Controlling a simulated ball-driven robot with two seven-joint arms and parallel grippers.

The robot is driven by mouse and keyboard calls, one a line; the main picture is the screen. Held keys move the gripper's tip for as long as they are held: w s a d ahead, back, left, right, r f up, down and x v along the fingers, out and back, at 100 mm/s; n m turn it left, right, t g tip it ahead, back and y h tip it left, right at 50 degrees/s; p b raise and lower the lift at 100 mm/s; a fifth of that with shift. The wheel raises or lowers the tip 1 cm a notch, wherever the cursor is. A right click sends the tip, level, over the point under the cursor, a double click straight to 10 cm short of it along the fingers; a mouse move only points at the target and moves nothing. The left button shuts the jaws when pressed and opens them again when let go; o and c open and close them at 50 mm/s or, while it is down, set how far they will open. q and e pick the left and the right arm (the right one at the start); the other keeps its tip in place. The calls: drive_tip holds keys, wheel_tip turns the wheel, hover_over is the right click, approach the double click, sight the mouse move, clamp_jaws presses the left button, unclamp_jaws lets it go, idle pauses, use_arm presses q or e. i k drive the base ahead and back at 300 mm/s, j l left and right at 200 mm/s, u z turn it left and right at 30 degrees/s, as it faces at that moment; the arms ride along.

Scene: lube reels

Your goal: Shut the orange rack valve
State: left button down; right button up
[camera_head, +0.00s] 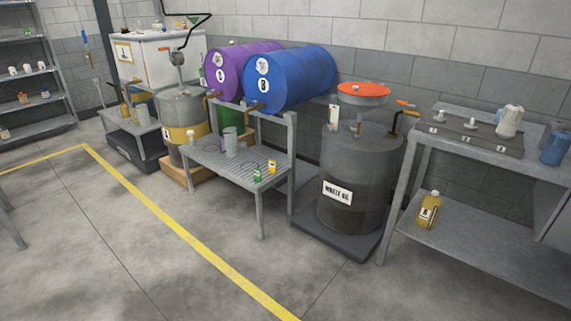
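A purple drum (236,66) and a blue drum (300,76) lie on their sides on a grey metal rack (291,135). A brass-orange tap (212,96) sits low on the front of the purple drum. A similar tap (254,107) sits low on the front of the blue drum. I cannot tell from here whether either tap is open or shut, nor which one is the orange rack valve. Neither of my grippers is in view.
A dark waste oil drum (352,180) with an orange funnel (363,92) stands right of the rack. A grey bench (480,240) is at the right. A white tank (150,58) stands back left. The floor (130,255) in front is clear, with a yellow line (190,239).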

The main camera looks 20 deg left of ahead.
sight(399, 102)
drive_tip(key=i+l+z, duration=0.15)
drive_tip(key=i+z, duration=0.2)
drive_tip(key=i, duration=2.9)
